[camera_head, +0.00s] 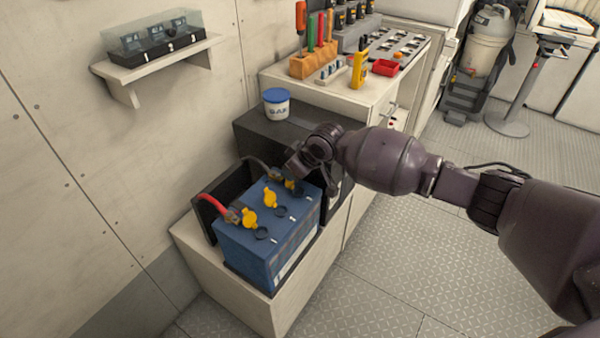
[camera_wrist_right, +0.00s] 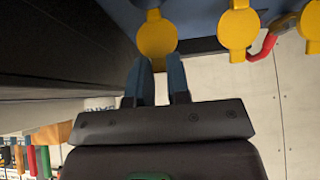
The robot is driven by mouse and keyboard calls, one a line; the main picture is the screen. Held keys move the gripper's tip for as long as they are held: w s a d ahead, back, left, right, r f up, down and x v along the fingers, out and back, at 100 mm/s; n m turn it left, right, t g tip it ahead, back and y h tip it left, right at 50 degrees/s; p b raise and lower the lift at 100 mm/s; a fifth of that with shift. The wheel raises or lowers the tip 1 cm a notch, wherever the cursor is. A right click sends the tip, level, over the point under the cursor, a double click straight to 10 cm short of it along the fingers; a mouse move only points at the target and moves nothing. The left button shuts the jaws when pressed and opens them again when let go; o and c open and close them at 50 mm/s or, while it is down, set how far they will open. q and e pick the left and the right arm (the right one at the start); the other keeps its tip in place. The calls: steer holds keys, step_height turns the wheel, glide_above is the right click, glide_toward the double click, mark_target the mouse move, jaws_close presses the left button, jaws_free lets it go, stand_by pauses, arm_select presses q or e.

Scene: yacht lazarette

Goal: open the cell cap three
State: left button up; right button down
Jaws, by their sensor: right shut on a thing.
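A blue battery (camera_head: 256,254) sits in a black tray on a pale ledge. On its top, two yellow cell caps, one nearer (camera_head: 249,218) and one in the middle (camera_head: 270,198), stand up beside dark round openings. The third cap, at the far end, is mostly hidden by my right gripper (camera_head: 295,179) in the head view. In the right wrist view this yellow cap (camera_wrist_right: 157,34) is at the fingertips of my right gripper (camera_wrist_right: 158,62), which is shut on its edge. The two other caps show to its right. My left gripper is not in view.
A red cable (camera_head: 212,203) and a dark cable (camera_head: 257,163) meet the battery top on its wall side. A dark box with a white, blue-lidded tub (camera_head: 276,103) stands behind. A bench (camera_head: 275,75) holds tools and a red tray.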

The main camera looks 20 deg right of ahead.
steer(key=shift+w+a+g+h, duration=0.3)
steer(key=shift+w+g+h, duration=0.15)
steer(key=shift+g, duration=0.25)
steer(key=shift+w+a+f+g+h, duration=0.1)
steer(key=shift+w+a+g+h, duration=0.15)
steer(key=shift+g+h, duration=0.25)
steer(key=shift+f, duration=0.1)
steer(key=shift+g+h, duration=0.25)
steer(key=shift+g, duration=0.05)
steer(key=c, duration=1.1)
jaws_free()
steer(key=shift+w, duration=0.1)
